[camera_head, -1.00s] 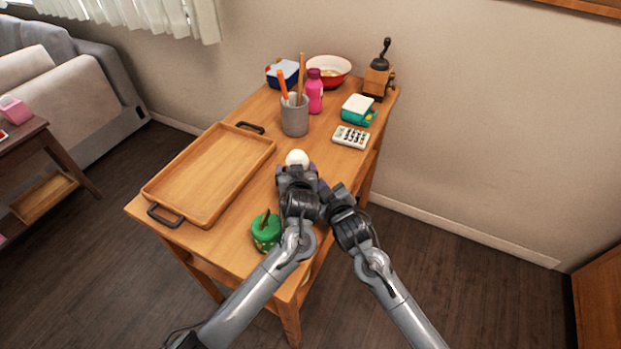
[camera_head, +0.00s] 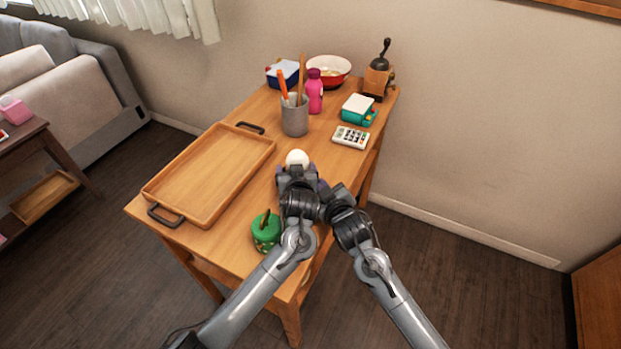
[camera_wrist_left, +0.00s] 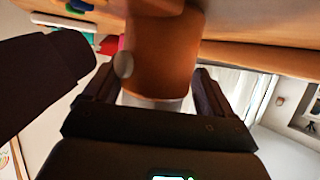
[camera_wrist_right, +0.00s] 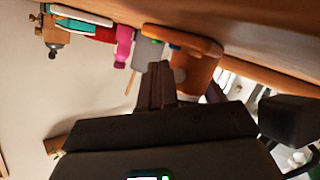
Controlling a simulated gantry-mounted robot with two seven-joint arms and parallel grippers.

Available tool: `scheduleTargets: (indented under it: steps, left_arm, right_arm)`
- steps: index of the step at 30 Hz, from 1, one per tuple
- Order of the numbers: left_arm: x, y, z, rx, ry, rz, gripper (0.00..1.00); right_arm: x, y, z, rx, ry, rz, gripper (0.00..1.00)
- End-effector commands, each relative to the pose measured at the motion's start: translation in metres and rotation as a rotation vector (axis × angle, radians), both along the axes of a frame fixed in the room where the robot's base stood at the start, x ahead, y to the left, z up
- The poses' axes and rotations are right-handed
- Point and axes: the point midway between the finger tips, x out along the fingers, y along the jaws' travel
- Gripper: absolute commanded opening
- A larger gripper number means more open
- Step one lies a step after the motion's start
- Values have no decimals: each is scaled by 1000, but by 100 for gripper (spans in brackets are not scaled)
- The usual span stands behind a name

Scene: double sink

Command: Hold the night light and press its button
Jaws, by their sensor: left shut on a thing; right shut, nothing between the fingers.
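The night light has a white round top (camera_head: 297,158) and a brown body (camera_wrist_left: 162,50) with a small round grey button (camera_wrist_left: 123,65) on its side. My left gripper (camera_head: 297,170) is shut around the night light, a finger on each side in the left wrist view. My right gripper (camera_head: 328,189) is shut and empty, just right of the left one. In the right wrist view its fingertips (camera_wrist_right: 158,68) point close to the button (camera_wrist_right: 180,75). In the left wrist view a gap shows between the dark right gripper (camera_wrist_left: 88,58) and the button.
A wooden tray (camera_head: 152,190) lies left and a green jar (camera_head: 266,232) stands near the front. The table's right edge is close to my right gripper.

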Motion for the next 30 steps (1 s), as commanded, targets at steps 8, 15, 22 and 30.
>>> scheduleTargets:
  steps: [8, 15, 22, 30]
  left_arm:
    - [-1, 1, -3, 1, 5, 1, 51]
    - [-1, 1, -3, 1, 5, 1, 51]
    - [-1, 0, -3, 2, 5, 0, 51]
    - [-1, 0, -3, 2, 5, -1, 51]
  right_arm:
    - [0, 0, 0, 0, 0, 0, 0]
    - [2, 3, 0, 0, 0, 0, 0]
    - [4, 7, 0, 0, -1, 0, 0]
    - [4, 9, 1, 2, -3, 3, 0]
